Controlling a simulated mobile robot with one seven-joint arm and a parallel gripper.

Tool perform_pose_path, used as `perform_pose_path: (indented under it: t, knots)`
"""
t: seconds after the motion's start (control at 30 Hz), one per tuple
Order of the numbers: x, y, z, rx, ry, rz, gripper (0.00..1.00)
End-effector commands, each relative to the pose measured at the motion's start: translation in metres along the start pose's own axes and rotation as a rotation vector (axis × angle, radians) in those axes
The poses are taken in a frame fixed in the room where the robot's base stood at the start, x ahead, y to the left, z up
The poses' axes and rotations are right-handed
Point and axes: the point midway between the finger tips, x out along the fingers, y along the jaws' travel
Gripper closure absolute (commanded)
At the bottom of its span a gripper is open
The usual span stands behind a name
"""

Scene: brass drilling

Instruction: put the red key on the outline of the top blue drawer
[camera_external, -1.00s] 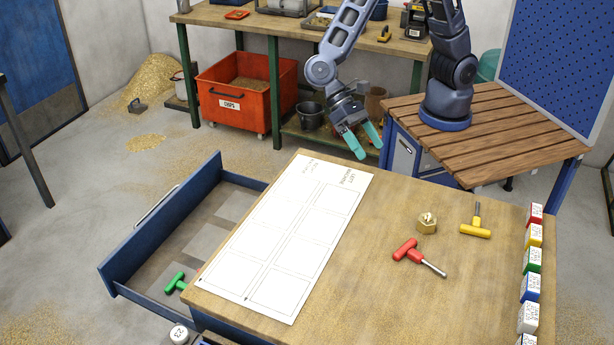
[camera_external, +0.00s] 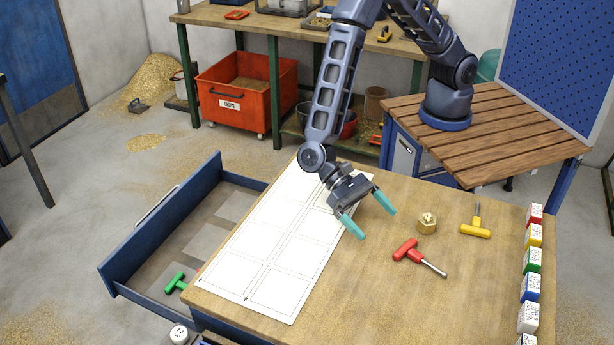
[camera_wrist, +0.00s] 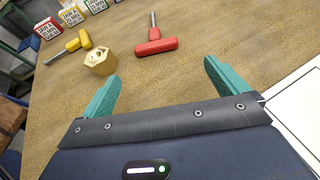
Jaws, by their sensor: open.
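The red key (camera_external: 418,256) lies on the wooden tabletop, its T-handle to the left and its metal shaft pointing to the lower right. In the wrist view the red key (camera_wrist: 156,45) lies ahead of the fingers, near the top middle. My gripper (camera_external: 373,220) is open and empty above the table, to the left of the red key and apart from it. Its teal fingers also show in the wrist view (camera_wrist: 160,85). The open blue drawer (camera_external: 165,215) juts out at the table's left, with grey patches and a green key (camera_external: 176,282) inside.
A brass hex nut (camera_external: 427,224) and a yellow key (camera_external: 475,226) lie near the red key. A white sheet with outlined boxes (camera_external: 262,243) covers the table's left side. Several coloured labelled blocks (camera_external: 531,260) line the right edge. The front middle of the table is clear.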

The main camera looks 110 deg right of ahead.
Motion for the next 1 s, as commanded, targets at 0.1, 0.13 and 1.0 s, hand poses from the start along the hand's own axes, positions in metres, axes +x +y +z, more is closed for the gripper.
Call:
perform_pose_path:
  t: [0.1,0.13,1.0]
  knots:
    - [0.019,0.001,0.000,0.001,-0.001,0.003,0.02]
    - [0.023,0.001,0.000,0.000,-0.001,0.003,0.02]
    - [0.085,0.006,0.008,-0.001,0.000,0.001,0.02]
